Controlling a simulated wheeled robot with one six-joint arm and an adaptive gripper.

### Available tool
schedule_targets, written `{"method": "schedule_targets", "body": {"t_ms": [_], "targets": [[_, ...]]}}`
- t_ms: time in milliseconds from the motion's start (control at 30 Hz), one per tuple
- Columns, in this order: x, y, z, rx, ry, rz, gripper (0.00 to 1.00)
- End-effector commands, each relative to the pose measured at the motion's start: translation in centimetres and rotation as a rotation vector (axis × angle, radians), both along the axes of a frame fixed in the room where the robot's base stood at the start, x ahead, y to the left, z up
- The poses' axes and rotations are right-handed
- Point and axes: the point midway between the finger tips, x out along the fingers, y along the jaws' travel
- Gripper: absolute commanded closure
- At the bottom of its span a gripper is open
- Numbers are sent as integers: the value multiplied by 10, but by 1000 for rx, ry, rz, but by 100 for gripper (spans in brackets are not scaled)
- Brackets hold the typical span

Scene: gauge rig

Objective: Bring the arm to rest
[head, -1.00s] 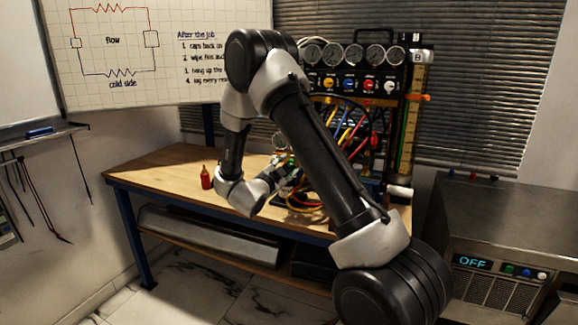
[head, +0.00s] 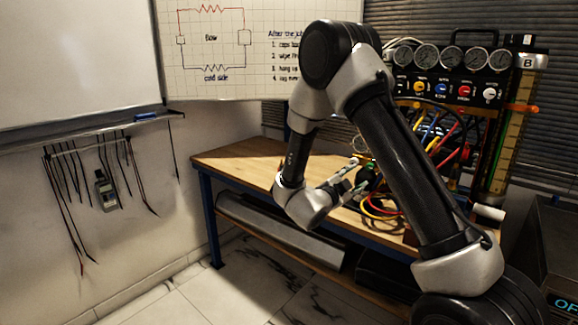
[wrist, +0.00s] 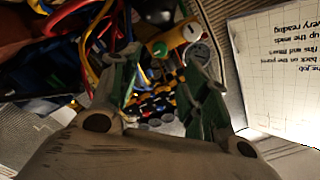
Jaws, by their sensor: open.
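My arm is folded across the head view, elbow high, and covers part of the workbench (head: 235,160). My gripper (head: 352,180) hangs over the bench in front of the gauge rig (head: 450,75). In the wrist view my gripper (wrist: 165,72) has its two green-padded fingers apart, with nothing clearly held between them. Beyond the fingers are the rig's coloured hoses (wrist: 85,30) and dark panel parts. Whether a finger touches a hose cannot be told.
A whiteboard (head: 215,45) hangs behind the bench. Leads and a handheld meter (head: 105,188) hang on the left wall. A tube marked B (head: 515,125) stands at the rig's right side. The marble floor (head: 245,280) is clear at front left.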

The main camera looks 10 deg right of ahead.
Motion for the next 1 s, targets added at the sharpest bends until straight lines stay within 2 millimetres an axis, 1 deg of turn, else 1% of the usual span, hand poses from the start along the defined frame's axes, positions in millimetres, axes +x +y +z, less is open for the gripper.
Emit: {"method": "schedule_targets", "body": {"t_ms": [67, 167, 200, 267, 300, 367, 400, 433, 467, 500, 533, 567, 600, 667, 700, 767, 800, 867, 900, 967, 1000], "targets": [[2, 2, -9, 17, 37, 12, 54], [16, 14, -38, 86, 148, 97, 54], [22, 24, -56, 122, 221, 160, 54], [27, 43, -89, 179, 359, 279, 54], [27, 60, -110, 216, 460, 373, 54], [23, 87, -126, 269, 598, 522, 54], [16, 104, -130, 296, 684, 621, 54], [9, 116, -130, 312, 748, 695, 54], [0, 126, -128, 326, 807, 767, 54], [-14, 138, -122, 337, 890, 864, 54], [-26, 145, -116, 342, 949, 935, 54], [-41, 151, -107, 341, 1009, 1003, 54], [-62, 155, -94, 334, 1087, 1091, 54], [-96, 154, -72, 312, 1202, 1207, 54], [-119, 150, -57, 290, 1270, 1269, 54], [-152, 139, -34, 252, 1365, 1343, 54], [-174, 129, -19, 225, 1422, 1380, 54], [-205, 112, 2, 180, 1500, 1418, 54], [-224, 100, 16, 149, 1543, 1432, 54], [-252, 81, 35, 103, 1597, 1437, 54], [-269, 69, 47, 76, 1623, 1433, 54]]}}
